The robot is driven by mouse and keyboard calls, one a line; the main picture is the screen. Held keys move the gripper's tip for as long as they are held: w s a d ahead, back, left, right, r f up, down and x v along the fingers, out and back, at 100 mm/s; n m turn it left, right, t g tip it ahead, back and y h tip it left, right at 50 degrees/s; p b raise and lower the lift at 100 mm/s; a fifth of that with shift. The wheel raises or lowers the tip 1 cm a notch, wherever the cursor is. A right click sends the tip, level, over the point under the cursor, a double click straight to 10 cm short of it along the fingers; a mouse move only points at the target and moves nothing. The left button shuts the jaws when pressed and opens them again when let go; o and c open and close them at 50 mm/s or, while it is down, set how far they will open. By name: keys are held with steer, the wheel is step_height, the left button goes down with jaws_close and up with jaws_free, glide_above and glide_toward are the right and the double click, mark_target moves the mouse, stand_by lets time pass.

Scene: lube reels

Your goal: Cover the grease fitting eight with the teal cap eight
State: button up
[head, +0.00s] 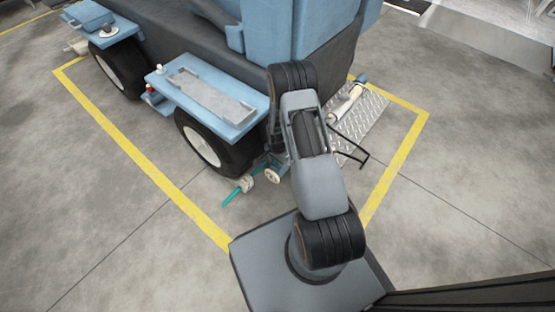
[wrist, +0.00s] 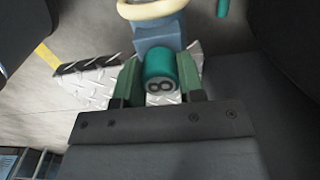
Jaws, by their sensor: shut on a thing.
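The teal cap eight (wrist: 159,68) shows in the wrist view with a dark 8 on its end facing the camera. My gripper (wrist: 158,80) is shut on it, with a green finger on each side. A blue-grey block (wrist: 157,34) lies just beyond the cap; I cannot tell whether they touch. I cannot make out grease fitting eight in either view. In the head view my arm hides the gripper and the cap.
A beige ring (wrist: 146,9) and another teal piece (wrist: 223,8) are at the top of the wrist view. In the head view, a blue vehicle (head: 315,35) with black tyres stands inside yellow floor lines. A teal rod (head: 232,194) extends low near its wheel. Open floor lies right.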

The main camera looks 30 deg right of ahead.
steer(key=shift+f, duration=0.15)
steer(key=o, duration=1)
steer(key=shift+c, duration=0.2)
step_height(320, 180, up, 14)
steer(key=p, duration=0.5)
steer(key=shift+s+f, duration=0.1)
steer(key=shift+f, duration=0.05)
